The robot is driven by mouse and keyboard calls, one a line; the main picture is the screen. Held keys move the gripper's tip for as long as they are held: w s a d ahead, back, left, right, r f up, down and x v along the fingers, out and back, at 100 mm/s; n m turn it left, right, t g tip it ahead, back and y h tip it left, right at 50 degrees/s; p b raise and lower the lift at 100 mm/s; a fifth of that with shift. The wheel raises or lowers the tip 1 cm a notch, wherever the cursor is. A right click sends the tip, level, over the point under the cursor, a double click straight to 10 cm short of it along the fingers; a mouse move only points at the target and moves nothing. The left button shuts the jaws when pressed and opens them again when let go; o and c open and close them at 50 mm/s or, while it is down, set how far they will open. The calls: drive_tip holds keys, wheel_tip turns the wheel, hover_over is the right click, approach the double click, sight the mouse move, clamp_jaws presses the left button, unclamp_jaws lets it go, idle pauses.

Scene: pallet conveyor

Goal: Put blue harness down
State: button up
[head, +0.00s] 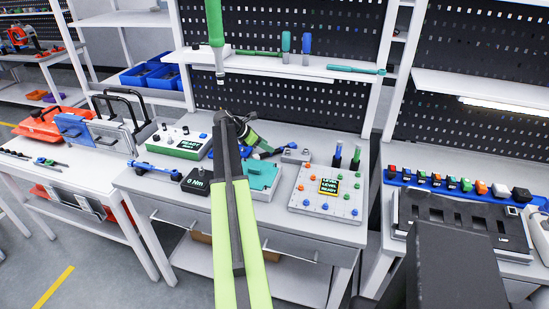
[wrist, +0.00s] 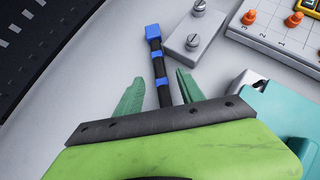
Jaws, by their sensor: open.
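The blue harness (wrist: 159,66) is a black cable with blue bands and a blue end block. In the wrist view it appears to lie on the grey bench top and runs out from under my gripper (wrist: 160,76). My gripper's green fingers are spread, one on each side of the harness, with gaps visible. The harness's near end is hidden behind the gripper body. In the head view my gripper (head: 257,146) is low over the bench, and the harness (head: 271,153) shows only as a small dark and blue piece beside it.
A grey block with two screws (wrist: 193,30) stands just right of the harness. A teal fixture (head: 262,176) and a peg board with a level display (head: 327,190) are close by. A green-fronted box (head: 182,143) stands to the left. A green tool (head: 216,35) hangs above.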

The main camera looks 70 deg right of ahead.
sight(275, 152)
drive_tip(key=b+x, duration=0.3)
drive_tip(key=x, duration=0.2)
drive_tip(key=shift+d, duration=0.15)
drive_tip(key=shift+r, duration=0.15)
clamp_jaws()
